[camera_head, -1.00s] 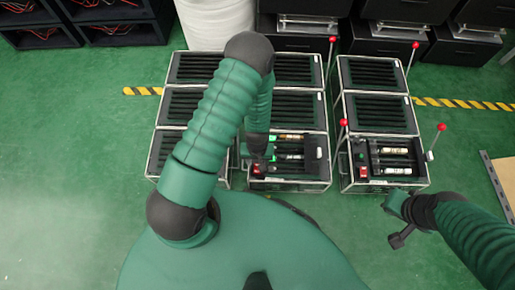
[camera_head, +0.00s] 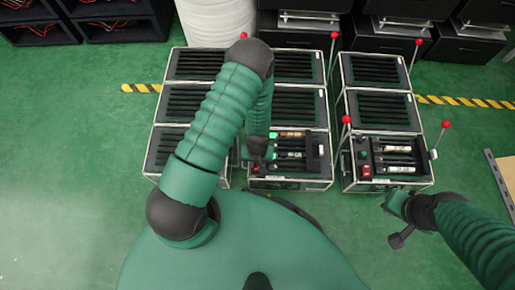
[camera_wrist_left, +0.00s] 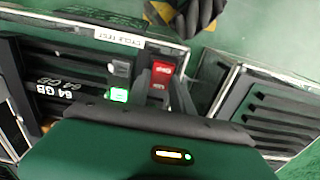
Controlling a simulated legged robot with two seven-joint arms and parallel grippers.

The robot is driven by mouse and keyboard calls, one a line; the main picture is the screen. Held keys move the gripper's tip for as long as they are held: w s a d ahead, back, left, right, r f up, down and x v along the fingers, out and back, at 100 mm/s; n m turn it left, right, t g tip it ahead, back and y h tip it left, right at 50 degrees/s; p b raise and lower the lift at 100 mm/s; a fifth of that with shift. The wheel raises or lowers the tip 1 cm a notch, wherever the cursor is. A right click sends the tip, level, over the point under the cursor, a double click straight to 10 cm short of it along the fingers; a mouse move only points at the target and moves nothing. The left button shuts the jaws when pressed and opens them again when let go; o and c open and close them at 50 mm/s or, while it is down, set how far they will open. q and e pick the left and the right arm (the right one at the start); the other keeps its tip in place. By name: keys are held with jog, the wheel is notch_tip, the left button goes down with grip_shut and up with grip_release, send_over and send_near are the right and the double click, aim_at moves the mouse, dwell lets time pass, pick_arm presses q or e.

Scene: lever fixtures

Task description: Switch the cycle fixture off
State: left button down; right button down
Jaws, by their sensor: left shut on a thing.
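The cycle fixture (camera_head: 290,184) is the front middle unit in the head view. In the left wrist view its label (camera_wrist_left: 119,37) reads "CYCLE TEST". Its red switch (camera_wrist_left: 162,70) sits beside the label, and a green light (camera_wrist_left: 118,95) glows nearby. My left gripper (camera_head: 257,152) is low over the fixture's left front part. In the left wrist view its dark fingers (camera_wrist_left: 163,88) are at the red switch, one on each side, shut on it. The lower part of the switch is partly hidden.
A second fixture (camera_head: 388,186) with red-knobbed levers (camera_head: 445,125) stands to the right, across a narrow gap. More slotted racks (camera_head: 190,105) stand left and behind. A white drum (camera_head: 217,25) and black cabinets (camera_head: 460,45) are at the back. Green floor is clear at left.

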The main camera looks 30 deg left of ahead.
pick_arm(q)
jog(key=shift+s+r, duration=0.1)
jog(key=shift+s+d+t+y+p, duration=0.2)
jog(key=shift+t+y+p, duration=0.3)
jog(key=shift+t+p, duration=0.3)
jog(key=shift+s+d+t+y+p, duration=0.1)
jog(key=shift+s+t+y+p, duration=0.1)
jog(key=shift+t+y, duration=0.45)
jog(key=shift+s+d+t+y+p, duration=0.15)
jog(key=shift+t+y, duration=0.2)
jog(key=shift+t, duration=0.6)
jog(key=shift+a, duration=0.1)
jog(key=c, duration=1.1)
grip_release()
